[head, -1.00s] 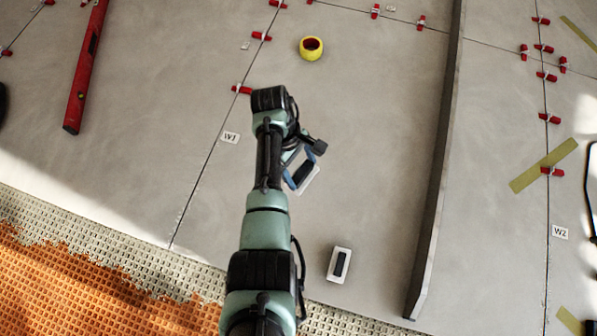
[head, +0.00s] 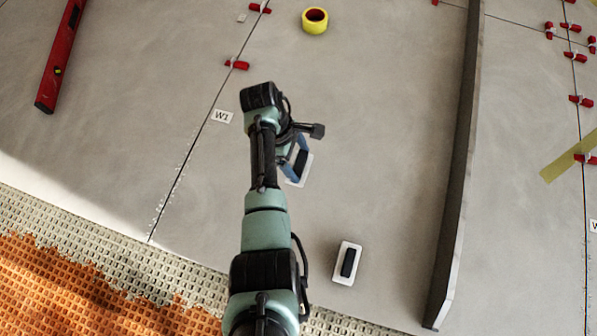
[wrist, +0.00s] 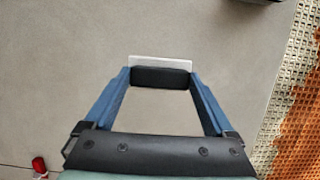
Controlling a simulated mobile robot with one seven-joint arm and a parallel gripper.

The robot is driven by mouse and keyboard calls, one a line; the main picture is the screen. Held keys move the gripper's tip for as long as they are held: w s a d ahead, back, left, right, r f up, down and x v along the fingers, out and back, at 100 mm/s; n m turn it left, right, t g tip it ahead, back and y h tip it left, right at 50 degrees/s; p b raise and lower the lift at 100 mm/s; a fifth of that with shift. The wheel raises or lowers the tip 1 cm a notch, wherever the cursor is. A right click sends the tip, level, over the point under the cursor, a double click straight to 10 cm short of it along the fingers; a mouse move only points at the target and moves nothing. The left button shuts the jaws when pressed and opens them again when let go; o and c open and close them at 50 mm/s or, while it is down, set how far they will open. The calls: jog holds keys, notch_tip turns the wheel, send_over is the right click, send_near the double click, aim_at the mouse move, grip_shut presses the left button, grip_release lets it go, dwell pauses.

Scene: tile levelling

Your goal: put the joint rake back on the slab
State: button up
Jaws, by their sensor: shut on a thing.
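My gripper (wrist: 160,77) is shut on a tool with a dark grip (wrist: 161,77) and a pale flat plate, which I take to be the joint rake. Its blue fingers press the two ends of the grip. In the head view my gripper (head: 296,156) hides part of the tool, and the plate's white edge (head: 304,174) shows below it. The tool is over the grey slab (head: 385,130); I cannot tell whether it touches. A similar white plate with a black grip (head: 347,262) lies on the slab nearer the front edge.
A long grey bar (head: 457,170) stands to the right. A yellow tape roll (head: 315,20) and a red level (head: 61,55) lie farther back. Red clips (head: 237,65) sit along the joint by the W1 label (head: 222,116). Orange matting (head: 60,285) borders the front left. Slab between tool and bar is clear.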

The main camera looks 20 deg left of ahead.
aim_at(298, 173)
jog(key=shift+f+b, duration=3.05)
jog(key=shift+f, duration=0.95)
jog(key=shift+f, duration=0.2)
jog(key=o, duration=1.2)
jog(key=p+v, duration=0.8)
jog(key=v, duration=0.4)
jog(key=shift+r+p, duration=0.2)
jog(key=shift+p, duration=0.2)
